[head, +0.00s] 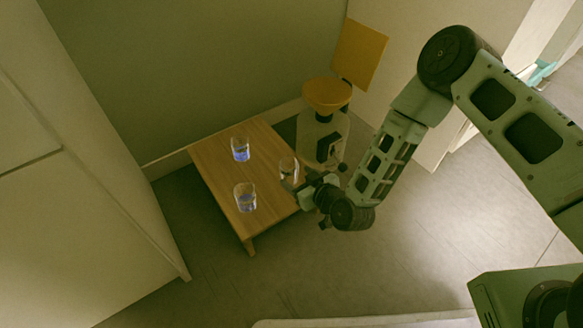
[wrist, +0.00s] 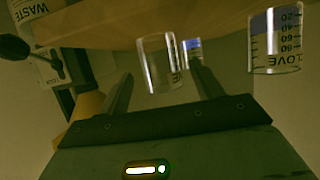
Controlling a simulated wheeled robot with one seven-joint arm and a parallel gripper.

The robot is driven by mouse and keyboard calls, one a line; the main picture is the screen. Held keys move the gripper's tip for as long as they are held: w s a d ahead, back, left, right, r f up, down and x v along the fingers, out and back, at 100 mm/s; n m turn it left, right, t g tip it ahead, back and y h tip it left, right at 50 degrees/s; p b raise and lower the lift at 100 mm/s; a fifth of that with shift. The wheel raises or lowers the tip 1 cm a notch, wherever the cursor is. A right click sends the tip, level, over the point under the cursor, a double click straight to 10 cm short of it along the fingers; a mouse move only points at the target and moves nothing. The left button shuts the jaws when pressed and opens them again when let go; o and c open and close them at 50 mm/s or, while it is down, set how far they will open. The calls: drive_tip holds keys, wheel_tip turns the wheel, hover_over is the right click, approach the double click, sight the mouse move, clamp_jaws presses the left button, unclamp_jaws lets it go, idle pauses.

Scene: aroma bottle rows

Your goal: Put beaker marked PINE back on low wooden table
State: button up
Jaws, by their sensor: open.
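The low wooden table (head: 215,165) stands against the wall in the head view; its edge (wrist: 110,30) crosses the top of the wrist view. A clear beaker (head: 288,167) stands near its right edge, right by my gripper (head: 297,184). In the wrist view this beaker (wrist: 155,62) is ahead of and between my open fingers (wrist: 162,72), with a gap visible at its left. Its marking is not readable, so I cannot tell whether it is PINE. Two beakers with blue liquid, a back one (head: 240,149) and a front one (head: 246,198), stand on the table.
In the wrist view, one blue beaker reads LOVE (wrist: 275,45), its first letter unclear; another (wrist: 193,52) is behind the clear one. Floor (head: 330,275) in front is clear.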

drive_tip(key=p+v, duration=0.2)
drive_tip(key=v, duration=0.5)
wheel_tip(320, 180, up, 15)
drive_tip(key=s+a+n+g+h, duration=0.1)
drive_tip(key=s+a+n+g, duration=0.15)
drive_tip(key=g, duration=0.45)
drive_tip(key=s+d+r+m+g+h, duration=0.1)
drive_tip(key=s+d+r+g+h, duration=0.1)
drive_tip(key=s+d+r, duration=0.3)
drive_tip(key=s+d+r+g+h, duration=0.2)
drive_tip(key=s+d+r, duration=0.3)
drive_tip(key=s+r, duration=0.6)
drive_tip(key=s+h, duration=0.1)
drive_tip(key=s, duration=0.1)
drive_tip(key=shift+s+r+m+h, duration=0.2)
drive_tip(key=shift+s+m+h, duration=0.15)
drive_tip(key=shift+s+h, duration=0.05)
